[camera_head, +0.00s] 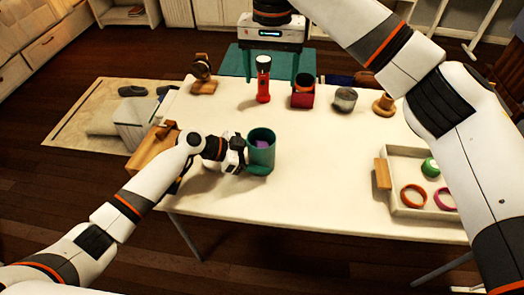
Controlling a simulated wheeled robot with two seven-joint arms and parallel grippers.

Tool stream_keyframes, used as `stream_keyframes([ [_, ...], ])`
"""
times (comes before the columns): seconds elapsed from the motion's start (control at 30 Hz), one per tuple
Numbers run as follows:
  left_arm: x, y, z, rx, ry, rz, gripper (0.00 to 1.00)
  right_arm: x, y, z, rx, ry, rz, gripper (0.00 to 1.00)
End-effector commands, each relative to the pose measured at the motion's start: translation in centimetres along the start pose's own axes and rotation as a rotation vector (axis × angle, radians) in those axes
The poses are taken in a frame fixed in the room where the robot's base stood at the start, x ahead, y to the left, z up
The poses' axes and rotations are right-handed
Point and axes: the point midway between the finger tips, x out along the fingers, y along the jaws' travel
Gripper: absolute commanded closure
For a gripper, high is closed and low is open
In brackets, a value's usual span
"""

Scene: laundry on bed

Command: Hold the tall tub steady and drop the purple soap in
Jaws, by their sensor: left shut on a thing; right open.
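The tall tub (262,158) is teal green and stands upright near the middle of the white table. The purple soap (262,144) shows inside the tub, below its rim. My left gripper (245,155) is shut on the tub's left side. My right gripper (271,75) is open, high up and toward the far side of the table, well apart from the tub. No soap shows between its fingers.
A red flashlight (263,92), red box (302,98), grey tin (345,99) and wooden stand (384,105) line the far side. A headphone stand (203,84) is far left. A white tray (408,211) with rings is at right. The front middle is clear.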

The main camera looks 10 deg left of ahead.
Motion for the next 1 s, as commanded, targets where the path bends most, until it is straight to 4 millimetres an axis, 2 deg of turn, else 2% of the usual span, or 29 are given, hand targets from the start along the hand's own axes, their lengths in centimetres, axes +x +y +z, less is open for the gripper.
stream_keyframes([
  [0.13,0.0,0.0,0.0,0.000,0.000,0.000,0.44,0.0,0.0,0.0,0.000,0.000,0.000,0.27],
  [0.17,0.0,0.0,0.0,0.000,0.000,0.000,0.28,0.0,0.0,0.0,0.000,0.000,0.000,0.27],
  [0.3,0.0,0.0,0.0,0.000,0.000,0.000,0.06,0.0,0.0,0.0,0.000,0.000,0.000,0.27],
  [0.67,-0.5,0.0,0.0,0.000,0.001,0.001,0.06,0.0,0.0,0.0,0.000,0.000,0.000,0.27],
  [0.77,-1.9,0.1,-0.1,0.000,0.000,0.003,0.06,0.0,0.0,0.0,0.000,0.000,0.000,0.27],
  [1.0,-7.0,0.1,-0.1,0.001,0.003,0.003,0.06,0.0,0.0,0.0,0.000,0.000,0.000,0.27],
])
